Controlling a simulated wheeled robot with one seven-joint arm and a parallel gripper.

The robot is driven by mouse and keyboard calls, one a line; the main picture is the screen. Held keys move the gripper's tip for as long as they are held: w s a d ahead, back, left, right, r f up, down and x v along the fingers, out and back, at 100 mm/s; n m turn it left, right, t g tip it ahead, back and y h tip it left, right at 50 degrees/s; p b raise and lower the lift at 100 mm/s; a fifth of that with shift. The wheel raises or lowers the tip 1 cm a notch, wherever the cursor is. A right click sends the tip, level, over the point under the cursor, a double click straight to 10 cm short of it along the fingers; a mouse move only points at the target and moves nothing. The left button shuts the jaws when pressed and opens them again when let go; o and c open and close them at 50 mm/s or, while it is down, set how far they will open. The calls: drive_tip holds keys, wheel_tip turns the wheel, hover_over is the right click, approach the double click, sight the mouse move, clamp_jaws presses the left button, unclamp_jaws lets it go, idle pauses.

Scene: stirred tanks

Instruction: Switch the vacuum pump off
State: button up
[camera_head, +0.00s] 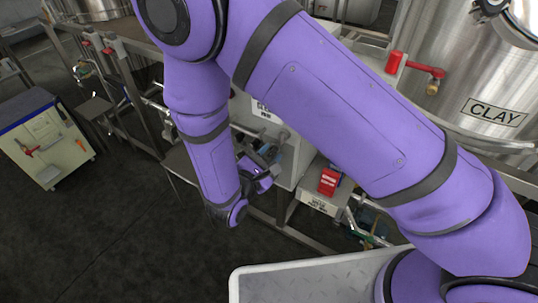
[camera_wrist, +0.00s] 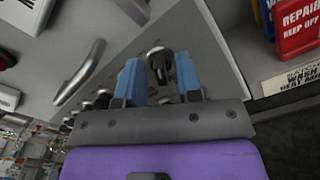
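My gripper (camera_wrist: 159,80) shows in the wrist view with its two blue fingers apart, in front of a grey panel (camera_wrist: 222,62). A dark rotary knob (camera_wrist: 158,66) on a pale round base shows between the fingers; I cannot tell whether they touch it. No label marking this knob as the vacuum pump's switch is readable. In the head view my gripper (camera_head: 270,156) is at the front of the grey cabinet (camera_head: 298,150), partly hidden by my purple arm. The knob is not clear there.
Several more knobs (camera_wrist: 101,99) and a metal bar handle (camera_wrist: 81,72) are on the panel. A steel tank labelled CLAY (camera_head: 460,75) stands right.

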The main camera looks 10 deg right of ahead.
clamp_jaws()
drive_tip(key=shift+n, duration=0.4)
drive_tip(key=n, duration=0.5)
drive_tip(key=shift+a, duration=0.1)
drive_tip(key=n, duration=0.6)
drive_tip(key=shift+w+a, duration=0.1)
drive_tip(key=shift+w, duration=0.05)
drive_tip(key=shift+o, duration=0.9)
unclamp_jaws()
